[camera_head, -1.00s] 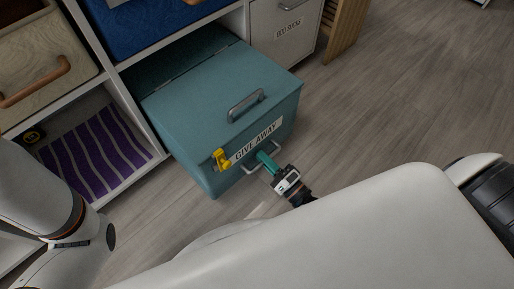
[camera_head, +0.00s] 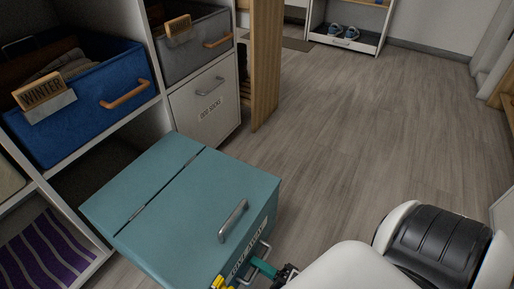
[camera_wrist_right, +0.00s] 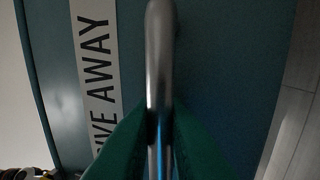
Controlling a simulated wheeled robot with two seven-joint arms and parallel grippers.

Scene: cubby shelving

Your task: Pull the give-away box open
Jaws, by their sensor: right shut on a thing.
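The teal give-away box (camera_head: 190,205) stands out from its lower cubby, with its lid down flat. A seam crosses the lid, and a grey handle (camera_head: 233,221) is on top. The lower front pull handle (camera_head: 264,254) is partly hidden. My right gripper (camera_head: 264,268) is at the box's front, cut by the lower edge. In the right wrist view, its green fingers (camera_wrist_right: 160,140) are shut around the metal bar of the pull handle (camera_wrist_right: 160,60), beside the "GIVE AWAY" label (camera_wrist_right: 95,70). My left gripper is out of view.
A blue "WINTER" bin (camera_head: 85,105) sits above the box's cubby. An "ODD SOCKS" drawer (camera_head: 205,105) is behind the box, beside a wooden panel (camera_head: 266,65). A purple striped mat (camera_head: 45,250) lies in the left cubby. Open floor (camera_head: 360,140) lies to the right.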

